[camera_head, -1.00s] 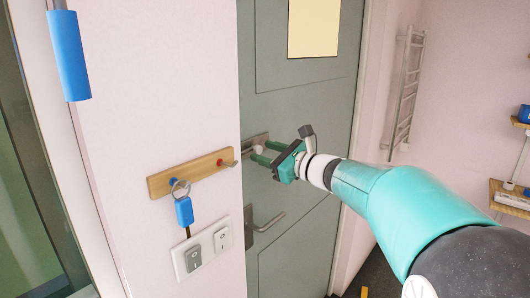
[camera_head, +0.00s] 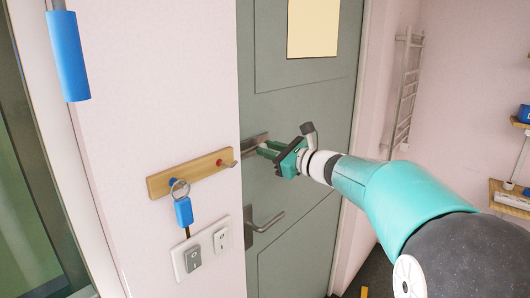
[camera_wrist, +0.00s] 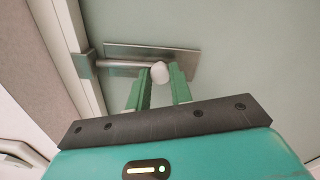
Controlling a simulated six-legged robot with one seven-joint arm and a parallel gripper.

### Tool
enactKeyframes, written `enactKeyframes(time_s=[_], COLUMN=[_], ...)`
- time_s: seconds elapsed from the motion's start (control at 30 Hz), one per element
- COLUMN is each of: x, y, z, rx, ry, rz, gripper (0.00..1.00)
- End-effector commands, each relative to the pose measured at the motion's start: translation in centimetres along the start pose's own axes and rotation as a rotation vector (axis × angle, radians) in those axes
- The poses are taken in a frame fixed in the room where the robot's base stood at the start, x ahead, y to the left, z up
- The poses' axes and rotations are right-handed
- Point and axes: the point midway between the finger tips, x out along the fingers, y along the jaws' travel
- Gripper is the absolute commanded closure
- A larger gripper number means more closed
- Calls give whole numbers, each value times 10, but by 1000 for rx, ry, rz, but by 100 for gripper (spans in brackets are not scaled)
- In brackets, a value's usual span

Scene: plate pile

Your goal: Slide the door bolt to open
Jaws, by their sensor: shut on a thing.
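The door (camera_head: 300,130) is grey-green and stands at the centre of the head view. A metal door bolt (camera_head: 254,141) is mounted on it near its left edge. In the wrist view the bolt's rod (camera_wrist: 122,65) runs across a metal plate (camera_wrist: 185,62) towards a bracket (camera_wrist: 85,64) at the frame. My gripper (camera_head: 266,149) reaches the bolt from the right. In the wrist view its green fingers (camera_wrist: 159,88) are closed about the pale round knob (camera_wrist: 160,72) of the bolt. Part of the bolt is hidden behind the fingers in the head view.
A lever handle (camera_head: 264,224) sits below the bolt. On the wall to the left are a wooden key rack (camera_head: 200,172) with a blue-tagged key (camera_head: 183,211) and a switch plate (camera_head: 207,250). A towel rail (camera_head: 405,90) hangs at the right.

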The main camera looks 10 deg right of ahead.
Motion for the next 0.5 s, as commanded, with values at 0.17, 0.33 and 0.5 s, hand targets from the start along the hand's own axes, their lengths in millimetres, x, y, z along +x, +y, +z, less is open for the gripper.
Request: enactKeyframes(time_s=[0.17,0.33,0.5], x=[0,-1,-1], y=[-18,-19,-19], z=[-6,-6,-6], rx=[1,1,1], ry=[0,1,1], rz=[-2,-4,-5], gripper=[100,100,57])
